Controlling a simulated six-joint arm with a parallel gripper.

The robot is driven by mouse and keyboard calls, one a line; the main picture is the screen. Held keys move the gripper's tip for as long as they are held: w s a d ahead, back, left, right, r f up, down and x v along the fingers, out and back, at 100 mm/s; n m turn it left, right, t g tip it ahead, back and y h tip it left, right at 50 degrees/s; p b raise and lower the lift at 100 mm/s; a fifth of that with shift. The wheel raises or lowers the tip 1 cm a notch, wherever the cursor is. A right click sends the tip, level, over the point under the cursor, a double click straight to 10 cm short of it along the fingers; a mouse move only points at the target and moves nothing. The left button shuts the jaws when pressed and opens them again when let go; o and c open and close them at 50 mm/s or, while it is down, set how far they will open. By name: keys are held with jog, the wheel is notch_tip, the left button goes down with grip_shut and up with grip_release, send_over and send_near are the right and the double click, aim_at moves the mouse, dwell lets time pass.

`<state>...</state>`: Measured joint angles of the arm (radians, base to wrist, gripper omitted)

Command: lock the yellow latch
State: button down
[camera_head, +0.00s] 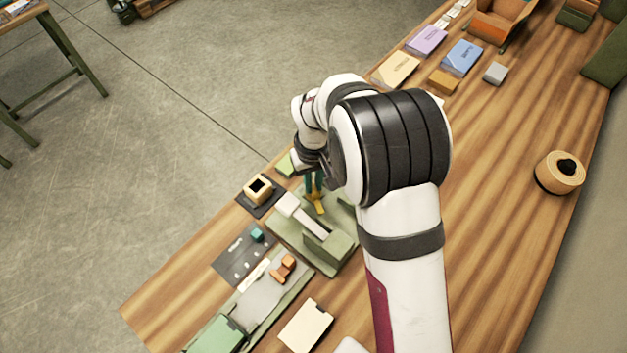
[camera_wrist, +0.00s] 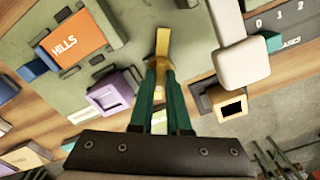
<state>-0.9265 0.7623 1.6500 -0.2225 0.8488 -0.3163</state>
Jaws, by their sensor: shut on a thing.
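The yellow latch (camera_wrist: 162,45) is a narrow upright tab in the wrist view, on a green base plate (camera_wrist: 120,20). My gripper (camera_wrist: 161,68) has two dark teal fingers closed together at the latch's near end.
A cream square holder (camera_head: 259,190) on a dark plate stands left of the latch. A dark card (camera_head: 243,262) and an orange stamp-like piece (camera_head: 284,268) lie nearer the front. An orange HILLS block (camera_wrist: 78,40) and a purple block (camera_wrist: 110,95) sit left in the wrist view.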

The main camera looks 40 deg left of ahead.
aim_at(314, 186)
jog(key=m, duration=1.1)
jog(key=shift+m, duration=0.4)
dwell(0.4)
jog(key=c, duration=0.9)
grip_release()
notch_tip(314, 186, up, 16)
jog(key=shift+f, duration=0.1)
